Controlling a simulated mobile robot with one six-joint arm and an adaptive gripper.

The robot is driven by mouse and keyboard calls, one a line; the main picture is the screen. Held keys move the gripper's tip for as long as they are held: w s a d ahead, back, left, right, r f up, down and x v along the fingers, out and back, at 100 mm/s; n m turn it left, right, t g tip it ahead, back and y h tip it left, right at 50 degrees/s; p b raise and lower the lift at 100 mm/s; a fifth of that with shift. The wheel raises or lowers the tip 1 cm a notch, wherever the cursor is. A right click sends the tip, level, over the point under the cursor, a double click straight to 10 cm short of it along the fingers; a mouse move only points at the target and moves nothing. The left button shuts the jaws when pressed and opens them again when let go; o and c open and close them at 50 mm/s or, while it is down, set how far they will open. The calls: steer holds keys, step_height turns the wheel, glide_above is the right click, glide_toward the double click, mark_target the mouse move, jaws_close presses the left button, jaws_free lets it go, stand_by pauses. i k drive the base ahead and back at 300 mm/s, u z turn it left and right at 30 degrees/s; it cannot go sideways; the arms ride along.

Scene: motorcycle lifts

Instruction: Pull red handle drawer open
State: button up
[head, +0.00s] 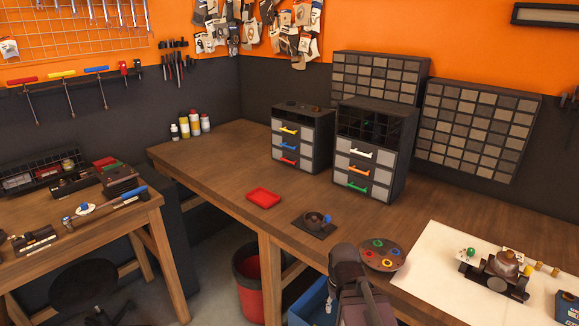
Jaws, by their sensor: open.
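The red handle (289,161) is on the bottom drawer of the smaller dark cabinet (317,150), which stands on the long wooden bench. That drawer has a light grey front and looks closed, flush with the drawers above it. Above it are a drawer with a blue handle (287,146) and a drawer with a yellow handle (288,130). Dark links of my arm (350,272) show at the bottom centre, at the bench's front edge, well apart from the cabinet. My gripper's fingers cannot be made out.
A second cabinet (398,150) with white, orange and green handles stands to the right. The bench top (225,165) left of the red-handled drawer is clear.

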mark_target(302, 163)
steer(key=k, duration=1.35)
steer(key=u, duration=0.25)
steer(key=i, duration=0.5)
steer(key=u, duration=0.5)
steer(key=i, duration=1.75)
steer(key=z, duration=0.5)
